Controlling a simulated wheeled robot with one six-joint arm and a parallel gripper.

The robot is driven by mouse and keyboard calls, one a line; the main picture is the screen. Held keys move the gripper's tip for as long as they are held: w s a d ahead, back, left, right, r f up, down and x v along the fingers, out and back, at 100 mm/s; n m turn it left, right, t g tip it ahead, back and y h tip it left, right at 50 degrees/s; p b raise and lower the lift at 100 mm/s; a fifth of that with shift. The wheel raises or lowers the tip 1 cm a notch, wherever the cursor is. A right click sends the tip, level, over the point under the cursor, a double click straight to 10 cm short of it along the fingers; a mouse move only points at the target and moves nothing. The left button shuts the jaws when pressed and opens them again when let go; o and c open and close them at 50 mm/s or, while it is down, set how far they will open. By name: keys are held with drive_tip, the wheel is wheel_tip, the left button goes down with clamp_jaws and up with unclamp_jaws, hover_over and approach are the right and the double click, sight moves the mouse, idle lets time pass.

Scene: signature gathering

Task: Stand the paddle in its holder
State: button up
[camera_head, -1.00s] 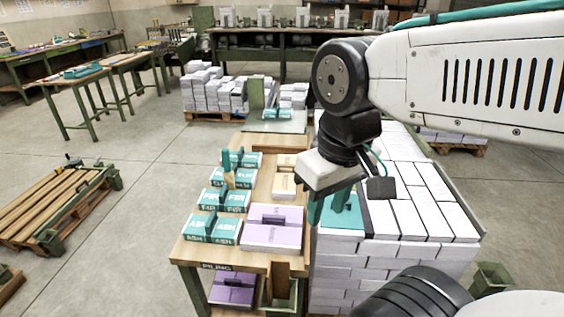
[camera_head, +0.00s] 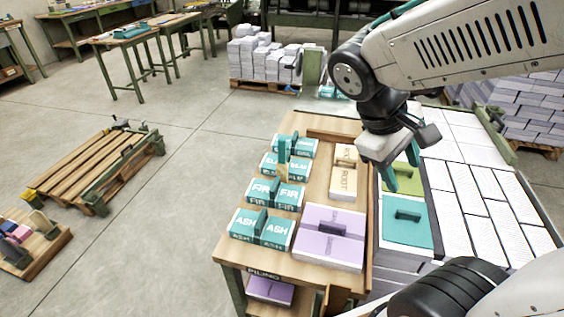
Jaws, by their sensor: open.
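My gripper (camera_head: 401,180) hangs at the end of my arm with its teal fingers apart and nothing seen between them. It is above the right side of the wooden table, by a green plate. A small upright wooden and teal piece (camera_head: 283,151) stands among the teal blocks on the table's left; I cannot tell if it is the paddle. A flat teal plate with a raised handle (camera_head: 407,221) lies just in front of my gripper, on the stacks. I cannot make out the holder for certain.
Teal ASH blocks (camera_head: 261,229) and FIR blocks (camera_head: 275,193), a purple block (camera_head: 319,236) and tan blocks (camera_head: 343,181) crowd the table (camera_head: 232,259). White stacks (camera_head: 480,170) fill the right. A wooden pallet (camera_head: 92,165) lies on the left, with clear floor between it and the table.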

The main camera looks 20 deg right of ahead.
drive_tip(key=w+f+n+t+h, duration=0.3)
drive_tip(key=w+n+h, duration=0.25)
drive_tip(key=w, duration=0.35)
drive_tip(key=w+f+n+t+h, duration=0.25)
drive_tip(key=w+n+h, duration=0.3)
drive_tip(key=w, duration=0.35)
drive_tip(key=n+t+y, duration=0.6)
drive_tip(key=n+t, duration=0.5)
drive_tip(key=n, duration=0.4)
approach(281, 158)
drive_tip(key=d+x, duration=0.1)
drive_tip(key=x, duration=0.2)
drive_tip(key=shift+w+a+f+t, duration=0.15)
drive_tip(key=shift+w+f+t, duration=0.1)
drive_tip(key=shift+y, duration=0.3)
drive_tip(key=x, duration=0.7)
drive_tip(key=shift+w+r, duration=0.1)
drive_tip(key=shift+r, duration=0.05)
clamp_jaws()
